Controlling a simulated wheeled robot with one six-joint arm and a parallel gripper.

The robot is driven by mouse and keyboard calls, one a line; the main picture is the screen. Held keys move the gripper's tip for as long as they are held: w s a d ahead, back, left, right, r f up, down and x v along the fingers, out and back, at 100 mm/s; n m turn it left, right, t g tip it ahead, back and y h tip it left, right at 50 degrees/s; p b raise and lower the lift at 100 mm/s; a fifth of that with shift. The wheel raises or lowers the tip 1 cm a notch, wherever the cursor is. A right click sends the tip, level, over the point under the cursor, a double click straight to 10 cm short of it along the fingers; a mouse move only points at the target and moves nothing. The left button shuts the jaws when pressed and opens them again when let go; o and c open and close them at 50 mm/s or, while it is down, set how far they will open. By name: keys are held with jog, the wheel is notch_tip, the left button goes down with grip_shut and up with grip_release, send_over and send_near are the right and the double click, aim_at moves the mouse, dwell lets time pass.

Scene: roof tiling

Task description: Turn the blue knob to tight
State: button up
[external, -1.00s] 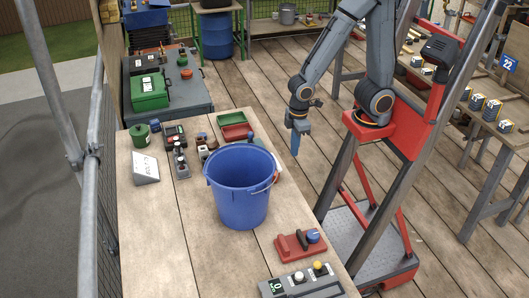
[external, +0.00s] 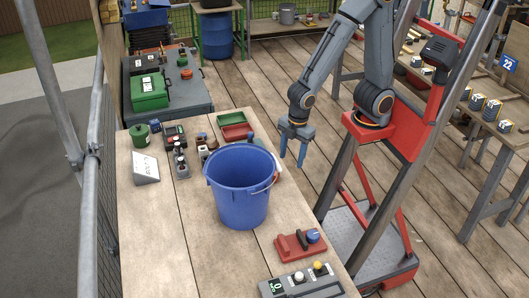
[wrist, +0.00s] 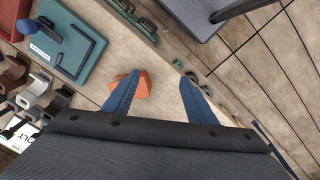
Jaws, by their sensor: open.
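A blue knob (external: 313,235) sits at the right end of a red base (external: 290,247) on the workbench, beside a dark upright handle. Whether it is tight cannot be read at this size.
A control box (external: 300,283) with white and yellow knobs lies at the near edge. In the wrist view an orange piece (wrist: 145,84) lies behind the left finger.

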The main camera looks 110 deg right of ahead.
jog(key=w+a+n, duration=0.3)
jog(key=a+n, duration=0.4)
jog(key=n, duration=0.1)
jog(key=n+t+b, duration=0.2)
jog(key=n+t, duration=0.2)
jog(key=n, duration=2)
send_near(314, 234)
jog(key=shift+y, duration=0.4)
jog(key=x, duration=0.5)
jog(key=b+x, duration=0.1)
jog(key=x, duration=0.2)
jog(key=shift+w+d+f, duration=0.15)
jog(key=shift+d+f, duration=0.05)
jog(key=shift+d, duration=0.2)
jog(key=shift+c, duration=0.4)
jog(key=c, duration=1)
jog(key=shift+o, duration=0.2)
jog(key=shift+m, duration=0.3)
